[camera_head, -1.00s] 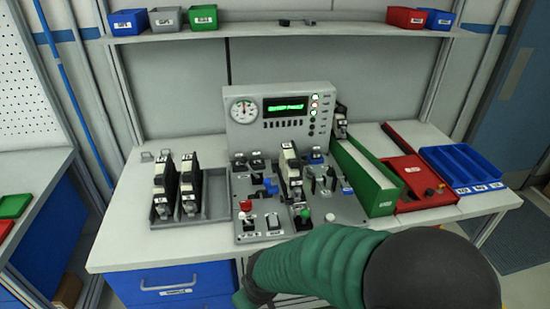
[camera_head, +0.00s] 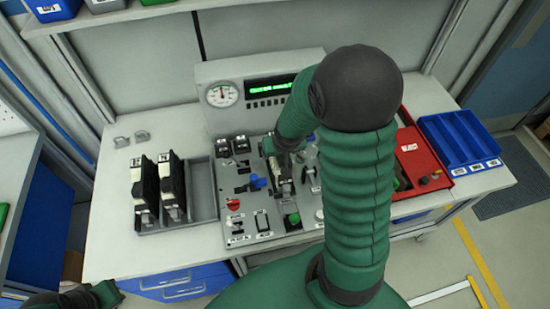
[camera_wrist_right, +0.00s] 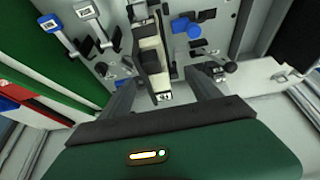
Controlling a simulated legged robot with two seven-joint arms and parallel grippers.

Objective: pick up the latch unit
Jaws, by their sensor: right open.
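A cream and black latch unit (camera_head: 282,180) stands in the middle of the grey control panel (camera_head: 262,222), partly hidden by my right arm. In the right wrist view the latch unit (camera_wrist_right: 150,48) reaches down between the two dark fingers of my right gripper (camera_wrist_right: 163,88). The fingers are apart, with visible gaps on both sides of the unit. Two similar units, a left one (camera_head: 146,190) and a right one (camera_head: 174,186), stand upright in a grey tray (camera_head: 203,195). My left gripper is not visible; only part of my left arm shows at lower left.
Small levers, a blue knob (camera_wrist_right: 188,27) and a green button (camera_head: 293,220) surround the unit on the panel. A gauge console (camera_head: 222,95) stands behind. A red box (camera_head: 415,155) and a blue divided bin (camera_head: 460,145) are at right. The tabletop left of the tray is clear.

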